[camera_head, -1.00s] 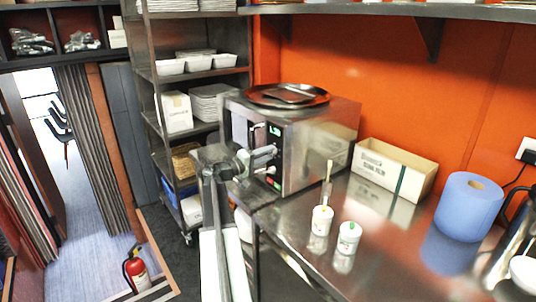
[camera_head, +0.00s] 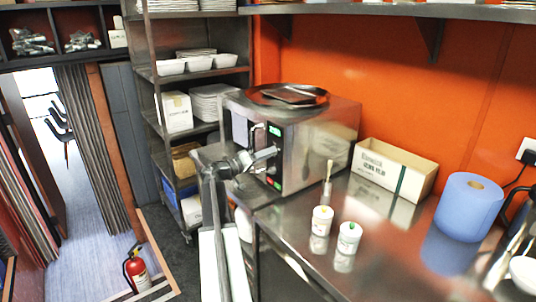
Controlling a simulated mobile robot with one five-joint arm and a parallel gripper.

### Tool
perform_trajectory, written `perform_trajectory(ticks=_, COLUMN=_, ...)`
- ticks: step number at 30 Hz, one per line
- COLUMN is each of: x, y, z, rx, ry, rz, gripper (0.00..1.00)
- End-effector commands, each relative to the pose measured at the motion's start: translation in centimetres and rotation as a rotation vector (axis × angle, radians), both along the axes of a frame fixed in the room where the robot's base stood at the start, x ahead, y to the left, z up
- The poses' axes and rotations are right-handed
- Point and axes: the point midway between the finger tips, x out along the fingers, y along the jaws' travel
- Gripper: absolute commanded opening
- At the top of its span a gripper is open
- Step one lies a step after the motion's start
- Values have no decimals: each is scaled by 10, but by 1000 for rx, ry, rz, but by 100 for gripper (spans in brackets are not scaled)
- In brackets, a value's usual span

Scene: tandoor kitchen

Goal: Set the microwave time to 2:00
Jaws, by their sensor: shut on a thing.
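The microwave (camera_head: 318,150) is a steel box on the steel counter, with its front facing left. Its control panel (camera_head: 274,174) shows lit green displays on that front. A door handle (camera_head: 253,132) stands to the left of the panel. My gripper (camera_head: 272,152) is at the panel side of the microwave's front. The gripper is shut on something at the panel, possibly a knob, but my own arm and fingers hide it. The time on the display is too small to read.
A dark tray (camera_head: 287,95) lies on top of the microwave. A cardboard box (camera_head: 394,170), a blue paper roll (camera_head: 468,206) and two white tubs, one nearer (camera_head: 349,237), stand on the counter (camera_head: 385,265). A steel rack (camera_head: 150,95) stands behind at left.

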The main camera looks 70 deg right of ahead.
Motion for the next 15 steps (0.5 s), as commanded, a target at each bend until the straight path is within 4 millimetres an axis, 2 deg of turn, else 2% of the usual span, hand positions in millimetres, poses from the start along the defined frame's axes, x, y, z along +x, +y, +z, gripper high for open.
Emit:
perform_trajectory(ticks=7, x=-3, y=1, z=-1, rx=1, ry=-1, rz=-8, gripper=0)
perform_trajectory(ticks=8, x=-3, y=1, z=-1, rx=1, ry=-1, rz=-8, gripper=40)
perform_trajectory(ticks=9, x=-3, y=1, z=-1, rx=1, ry=-1, rz=-6, gripper=51)
perform_trajectory(ticks=10, x=-3, y=0, z=0, rx=1, ry=-1, rz=-6, gripper=57)
perform_trajectory(ticks=15, x=-1, y=0, z=0, rx=1, ry=0, rz=-4, gripper=57)
